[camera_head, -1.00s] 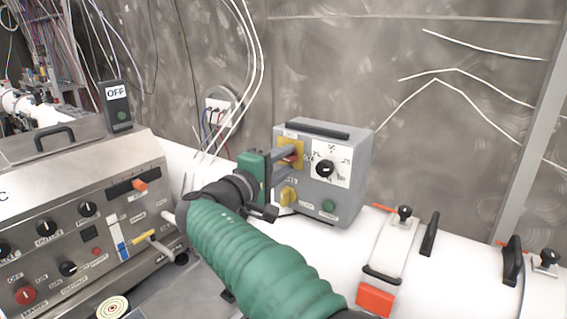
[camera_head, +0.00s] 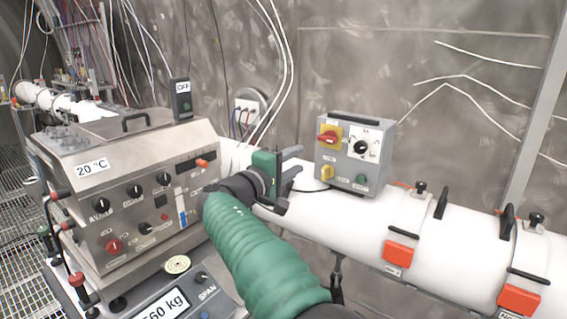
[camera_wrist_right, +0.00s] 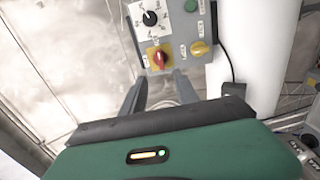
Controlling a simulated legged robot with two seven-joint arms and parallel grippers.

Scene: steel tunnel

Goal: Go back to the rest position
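My right gripper (camera_head: 289,168) is in the middle of the head view, at the end of my green-sleeved arm. Its two grey fingers are apart with nothing between them. It is just left of the grey control box (camera_head: 347,152) and clear of it. The box carries a red knob on a yellow plate (camera_head: 329,138), a black dial (camera_head: 362,147), a yellow knob and a green button. In the right wrist view the red knob (camera_wrist_right: 158,58) lies beyond the open fingers (camera_wrist_right: 155,95). My left gripper is not in view.
A steel console (camera_head: 130,190) marked 20 °C stands at left, with a scale display (camera_head: 168,303) in front of it. A white pipe (camera_head: 450,250) with orange-tabbed clamps (camera_head: 402,253) runs to the right. A small OFF box (camera_head: 181,100) stands behind the console.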

